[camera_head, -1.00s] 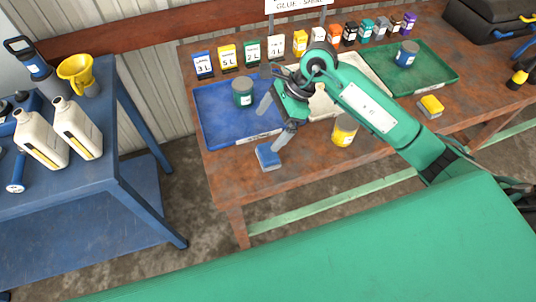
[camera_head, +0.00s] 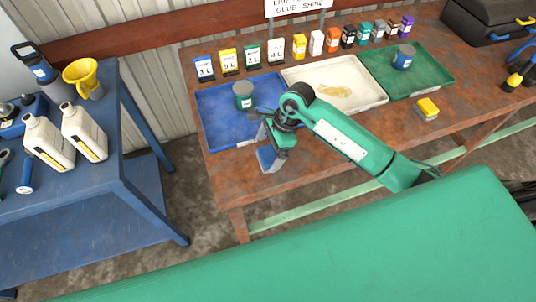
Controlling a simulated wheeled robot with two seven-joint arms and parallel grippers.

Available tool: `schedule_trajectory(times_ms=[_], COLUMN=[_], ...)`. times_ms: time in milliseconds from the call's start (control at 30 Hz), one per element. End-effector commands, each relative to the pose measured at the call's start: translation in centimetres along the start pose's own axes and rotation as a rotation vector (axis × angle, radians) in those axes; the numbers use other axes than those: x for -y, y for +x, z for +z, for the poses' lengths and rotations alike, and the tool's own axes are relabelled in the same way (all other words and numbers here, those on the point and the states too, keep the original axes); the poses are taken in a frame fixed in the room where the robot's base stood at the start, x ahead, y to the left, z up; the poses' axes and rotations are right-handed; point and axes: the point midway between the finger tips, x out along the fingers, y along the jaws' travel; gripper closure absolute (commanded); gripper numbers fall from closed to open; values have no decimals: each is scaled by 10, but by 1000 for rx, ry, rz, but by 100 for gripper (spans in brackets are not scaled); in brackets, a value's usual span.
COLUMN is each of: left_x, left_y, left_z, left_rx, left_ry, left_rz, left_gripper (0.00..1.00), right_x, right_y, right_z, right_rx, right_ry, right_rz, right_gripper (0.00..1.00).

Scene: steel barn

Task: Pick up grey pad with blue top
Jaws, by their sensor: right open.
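The grey pad with a blue top (camera_head: 265,158) lies at the front edge of the rusty brown table, below the blue tray. My right gripper (camera_head: 272,148) is low over the pad, pointing down at it. Its jaws are open and partly cover the pad's right side. I cannot tell whether a finger touches the pad. My left gripper is not in view.
The blue tray (camera_head: 212,122) holds a dark green can (camera_head: 243,97). A white tray (camera_head: 370,92) and a green tray (camera_head: 450,75) holding a blue can (camera_head: 404,57) stand alongside. A yellow-topped pad (camera_head: 427,107) lies to the right. Several small boxes line the back.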

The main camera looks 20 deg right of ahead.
Motion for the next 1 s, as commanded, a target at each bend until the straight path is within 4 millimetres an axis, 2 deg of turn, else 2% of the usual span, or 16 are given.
schedule_trajectory(times_ms=[33,233,500,567,767,1000], left_x=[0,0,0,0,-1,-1], left_y=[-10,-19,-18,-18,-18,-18], left_z=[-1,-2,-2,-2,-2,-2], left_rx=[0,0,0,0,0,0], left_ry=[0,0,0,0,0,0], left_rz=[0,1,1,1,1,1], left_gripper=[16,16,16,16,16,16], right_x=[-2,-1,-1,-1,-1,-1], right_y=[3,29,34,34,34,34], right_z=[2,1,-1,-1,-1,0], right_rx=[2,2,0,0,0,0], right_ry=[4,3,1,1,1,1], right_rz=[5,1,-1,-1,-1,-1], right_gripper=[2,2,2,10,49,50])
